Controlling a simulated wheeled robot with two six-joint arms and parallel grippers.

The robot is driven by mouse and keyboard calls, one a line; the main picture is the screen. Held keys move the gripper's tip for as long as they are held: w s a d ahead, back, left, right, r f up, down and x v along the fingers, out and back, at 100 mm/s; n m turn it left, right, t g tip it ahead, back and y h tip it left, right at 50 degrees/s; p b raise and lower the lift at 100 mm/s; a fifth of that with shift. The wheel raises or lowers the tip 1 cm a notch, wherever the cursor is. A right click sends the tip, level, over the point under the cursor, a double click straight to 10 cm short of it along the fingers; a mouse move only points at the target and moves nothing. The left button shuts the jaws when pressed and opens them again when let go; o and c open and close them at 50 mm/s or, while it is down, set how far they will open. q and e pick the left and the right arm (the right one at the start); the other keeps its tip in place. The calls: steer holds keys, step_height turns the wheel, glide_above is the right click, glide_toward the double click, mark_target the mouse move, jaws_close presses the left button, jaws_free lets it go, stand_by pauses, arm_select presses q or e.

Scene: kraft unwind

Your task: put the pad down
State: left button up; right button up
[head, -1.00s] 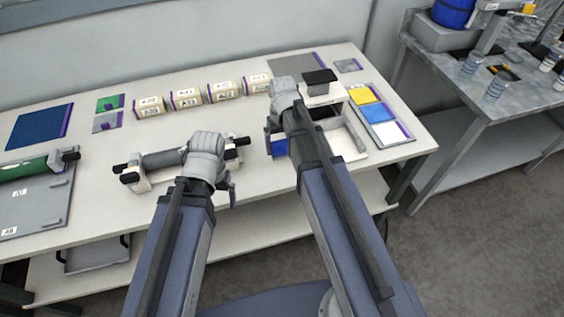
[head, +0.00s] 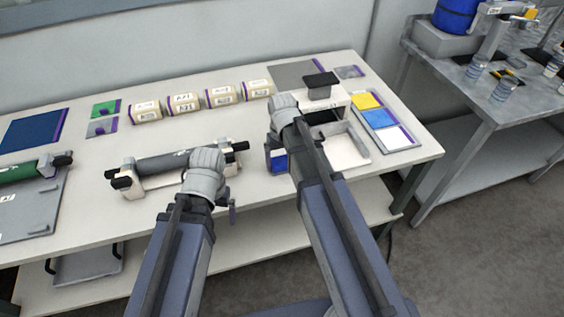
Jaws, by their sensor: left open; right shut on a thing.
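My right gripper (head: 283,103) is over the right part of the table, left of a white box (head: 332,105) with a black block (head: 320,82) on top. Its jaws are shut, but the hand hides what they hold, so I cannot make out a pad there. A shallow tray (head: 408,146) at the right holds yellow (head: 367,101), blue (head: 378,118) and white (head: 391,137) flat pieces, which may be pads. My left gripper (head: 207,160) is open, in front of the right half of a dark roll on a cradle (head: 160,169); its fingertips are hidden.
A white open tray (head: 345,150) and a blue-fronted holder (head: 279,162) flank my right arm. A green roll (head: 30,170) lies at the left. The table's (head: 70,220) front middle is fairly clear.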

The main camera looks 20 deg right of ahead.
mark_target(282, 160)
steer(key=shift+f, duration=0.2)
steer(key=o, duration=0.9)
steer(key=shift+o, duration=0.2)
steer(key=shift+r, duration=0.15)
step_height(282, 160, up, 12)
steer(key=p, duration=1.2)
step_height(282, 160, down, 12)
steer(key=b, duration=1.2)
